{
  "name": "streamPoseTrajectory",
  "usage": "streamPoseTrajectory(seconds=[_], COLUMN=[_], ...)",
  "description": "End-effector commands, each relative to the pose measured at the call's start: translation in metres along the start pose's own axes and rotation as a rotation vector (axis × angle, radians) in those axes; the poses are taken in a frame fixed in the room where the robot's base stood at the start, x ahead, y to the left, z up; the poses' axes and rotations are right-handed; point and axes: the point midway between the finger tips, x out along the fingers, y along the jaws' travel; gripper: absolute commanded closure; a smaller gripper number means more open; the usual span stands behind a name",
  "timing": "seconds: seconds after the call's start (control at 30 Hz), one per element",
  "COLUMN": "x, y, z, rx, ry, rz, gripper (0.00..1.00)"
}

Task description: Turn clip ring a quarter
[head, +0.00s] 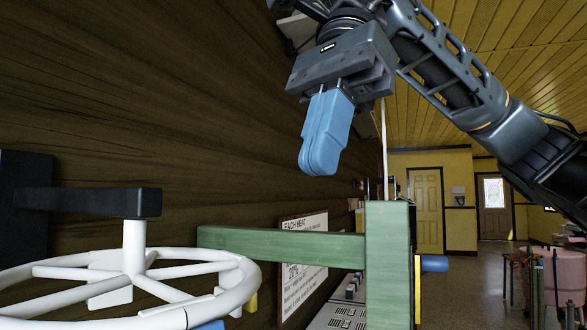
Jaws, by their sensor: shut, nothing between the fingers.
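The clip ring appears to be the white spoked ring (245,280) at the lower left of the head view. It hangs level on a short white stem below a black arm. Its lower left part is cut off by the picture's edge. A bit of yellow and a bit of blue show at its rim, too little of them to name. My gripper (319,168) is up in the middle, its blue fingers pressed together and pointing down. It is shut, empty and apart from the ring, above and to the right of it in the picture.
The black arm (80,202) sticks out from the dark wooden wall. A green post with a crossbar (390,260) stands right of the ring, below my gripper. A printed sign (305,265) is on the wall behind. A pink tub (562,272) stands far right; floor shows beyond the post.

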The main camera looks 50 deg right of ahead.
Motion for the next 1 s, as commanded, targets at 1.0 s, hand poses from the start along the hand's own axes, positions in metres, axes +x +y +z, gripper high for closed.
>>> streamPoseTrajectory(seconds=[1.0], x=[0.1], y=[0.001], z=[0.037], rx=[0.0], ry=[-0.002], rz=[0.002], gripper=[1.0])
